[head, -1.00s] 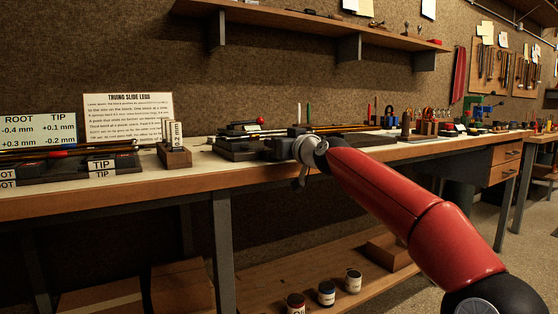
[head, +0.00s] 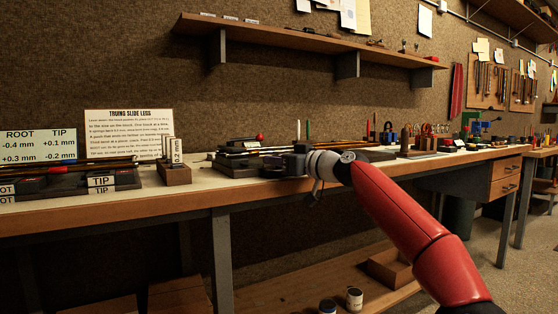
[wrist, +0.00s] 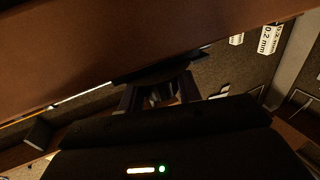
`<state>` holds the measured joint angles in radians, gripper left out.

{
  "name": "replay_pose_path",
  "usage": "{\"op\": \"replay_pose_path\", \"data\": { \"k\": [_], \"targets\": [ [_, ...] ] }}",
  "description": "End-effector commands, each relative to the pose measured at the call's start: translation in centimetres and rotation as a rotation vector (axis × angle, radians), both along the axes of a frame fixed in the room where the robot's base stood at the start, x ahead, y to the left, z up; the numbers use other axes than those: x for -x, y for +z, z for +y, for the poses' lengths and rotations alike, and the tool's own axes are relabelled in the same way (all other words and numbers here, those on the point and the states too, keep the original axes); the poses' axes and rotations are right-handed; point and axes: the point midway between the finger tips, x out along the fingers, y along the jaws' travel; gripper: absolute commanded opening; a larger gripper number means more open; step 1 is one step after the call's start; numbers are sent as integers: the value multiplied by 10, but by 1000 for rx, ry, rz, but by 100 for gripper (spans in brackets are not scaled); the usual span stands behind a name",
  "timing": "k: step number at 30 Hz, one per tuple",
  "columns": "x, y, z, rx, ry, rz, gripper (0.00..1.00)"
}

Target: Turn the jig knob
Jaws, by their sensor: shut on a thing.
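The jig (head: 232,168) is a dark block with rods on top, near the front edge of the bench. My gripper (head: 284,164) is at its right end, low over the bench top. In the wrist view the two dark fingers (wrist: 158,97) reach to the jig's dark side, with a small greyish part between them. My gripper is shut on the jig knob, which is mostly hidden by the fingers and the gripper body. I cannot tell the knob's angle.
A wooden block with a 0.2 mm label (head: 176,173) and a TIP-labelled rack (head: 100,181) stand left of the jig. A text card (head: 128,133) leans behind. A wall shelf (head: 300,42) hangs above. Tools crowd the bench's right part.

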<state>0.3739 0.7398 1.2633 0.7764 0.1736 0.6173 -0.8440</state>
Motion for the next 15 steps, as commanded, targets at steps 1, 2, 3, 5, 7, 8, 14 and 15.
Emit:
{"op": "replay_pose_path", "data": {
  "k": [1, 2, 3, 5, 7, 8, 14, 15],
  "targets": [
    [0, 0, 0, -1, -1, -1, 11],
    [0, 0, 0, -1, -1, -1, 11],
    [0, 0, 0, -1, -2, -1, 11],
    [0, 0, 0, -1, -2, -1, 42],
    [0, 0, 0, -1, -2, -1, 51],
    [0, 0, 0, -1, -2, -1, 54],
    [0, 0, 0, -1, -1, -1, 54],
    [0, 0, 0, -1, -1, -1, 54]
  ]
}}
